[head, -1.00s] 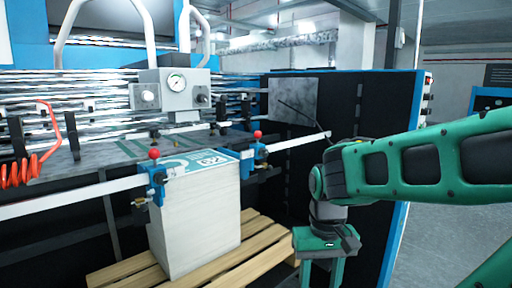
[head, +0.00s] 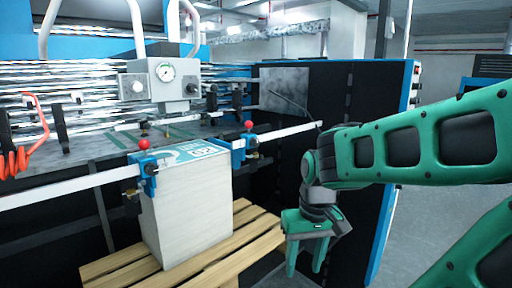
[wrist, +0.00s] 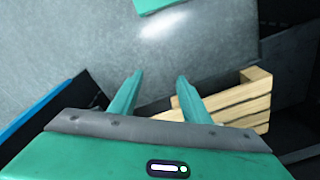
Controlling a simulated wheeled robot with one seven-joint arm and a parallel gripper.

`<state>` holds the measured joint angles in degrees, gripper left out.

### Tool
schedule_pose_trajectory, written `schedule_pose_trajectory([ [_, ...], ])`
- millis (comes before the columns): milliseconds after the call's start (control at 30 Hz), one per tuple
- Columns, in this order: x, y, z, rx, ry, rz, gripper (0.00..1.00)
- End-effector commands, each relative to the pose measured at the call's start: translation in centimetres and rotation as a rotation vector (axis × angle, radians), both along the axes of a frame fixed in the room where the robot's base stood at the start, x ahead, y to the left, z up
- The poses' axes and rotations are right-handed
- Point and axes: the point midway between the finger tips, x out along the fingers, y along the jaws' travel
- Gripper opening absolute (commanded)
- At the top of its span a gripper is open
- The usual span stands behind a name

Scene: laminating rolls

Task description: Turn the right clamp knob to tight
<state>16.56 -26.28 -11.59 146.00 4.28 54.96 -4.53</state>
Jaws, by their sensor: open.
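The right clamp (head: 238,148) is a blue block on a white bar at the back right corner of the paper stack. A red ball knob (head: 249,125) stands on top of it, and a small brass-coloured knob (head: 256,156) shows at its side. Whether the clamp is tight cannot be told. The left clamp (head: 148,172) carries a similar red ball (head: 143,145). My gripper (head: 305,268) is open and empty, pointing down, to the right of and lower than the right clamp, apart from it. In the wrist view its two fingers (wrist: 160,78) are spread with nothing between them.
The tall white paper stack (head: 190,215) stands on a wooden pallet (head: 225,255). White bars (head: 290,133) run out from the clamps. A dark machine panel (head: 350,100) stands behind my arm. A gauge box (head: 165,80) is above the stack. Open floor lies at the right.

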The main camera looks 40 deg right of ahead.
Motion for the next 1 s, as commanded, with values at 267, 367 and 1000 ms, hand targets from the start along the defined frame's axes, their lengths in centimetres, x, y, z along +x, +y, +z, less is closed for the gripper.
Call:
schedule_pose_trajectory([
  [267,13.7,-2.4,0.2,-0.006,-0.355,0.282,0.43],
  [367,18.4,-3.4,1.2,-0.008,-0.519,0.359,0.43],
  [1000,29.3,-18.0,16.0,-0.203,-1.463,0.268,0.43],
])
